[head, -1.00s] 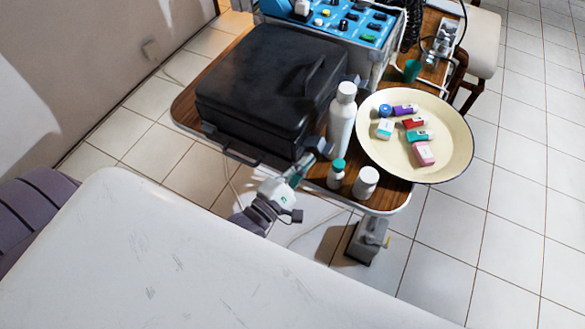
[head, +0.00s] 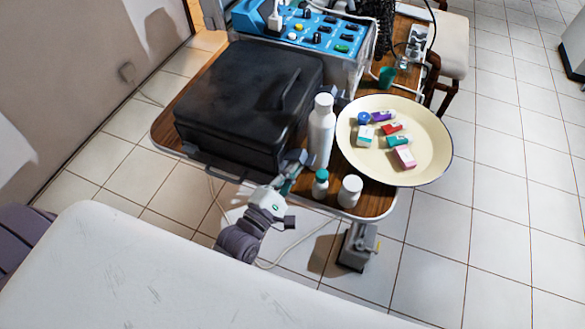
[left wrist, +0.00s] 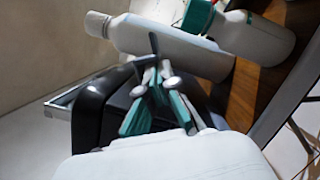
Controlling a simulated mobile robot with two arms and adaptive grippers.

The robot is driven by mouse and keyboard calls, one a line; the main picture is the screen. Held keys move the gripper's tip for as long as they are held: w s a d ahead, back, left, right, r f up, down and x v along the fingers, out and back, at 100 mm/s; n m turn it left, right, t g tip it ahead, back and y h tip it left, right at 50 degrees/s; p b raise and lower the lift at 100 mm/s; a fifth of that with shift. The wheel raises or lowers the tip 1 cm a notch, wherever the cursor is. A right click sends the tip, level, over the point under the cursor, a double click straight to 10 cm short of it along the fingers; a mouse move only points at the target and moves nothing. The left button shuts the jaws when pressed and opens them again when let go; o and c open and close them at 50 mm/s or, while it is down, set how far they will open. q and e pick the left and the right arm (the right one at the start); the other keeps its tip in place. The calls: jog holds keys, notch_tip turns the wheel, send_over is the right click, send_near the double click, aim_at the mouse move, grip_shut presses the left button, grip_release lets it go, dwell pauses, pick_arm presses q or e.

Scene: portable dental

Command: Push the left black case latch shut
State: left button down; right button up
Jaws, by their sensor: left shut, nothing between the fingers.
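The black case (head: 235,105) lies closed on the wooden table in the head view. My left gripper (head: 303,158) is shut and empty, close to the case's near right corner, between the case and the bottles. In the left wrist view, its teal-sided fingers (left wrist: 158,85) are together in front of the dark case side (left wrist: 95,112). I cannot make out the left latch clearly; the fingers and the white bottle cover part of that side. I cannot tell whether the fingers touch the case. My right gripper is not in view.
A tall white bottle (head: 321,132), a teal-capped bottle (head: 320,184) and a white jar (head: 350,191) crowd the gripper's right. A cream tray (head: 430,165) holds several small boxes. A blue control unit (head: 325,32) stands behind the case. A white surface (head: 130,275) fills the foreground.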

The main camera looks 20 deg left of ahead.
pick_arm(q)
jog(key=shift+r+n, duration=0.2)
jog(key=shift+n, duration=0.7)
jog(key=n+y+b, duration=0.1)
jog(key=n, duration=0.2)
jog(key=r+n+t+y+b, duration=0.1)
jog(key=n, duration=0.2)
jog(key=n+y+b, duration=0.1)
jog(key=n+b, duration=0.1)
jog(key=shift+r+n+t, duration=0.25)
jog(key=shift+n+t, duration=0.15)
jog(key=shift+r, duration=0.2)
jog(key=shift+f, duration=0.1)
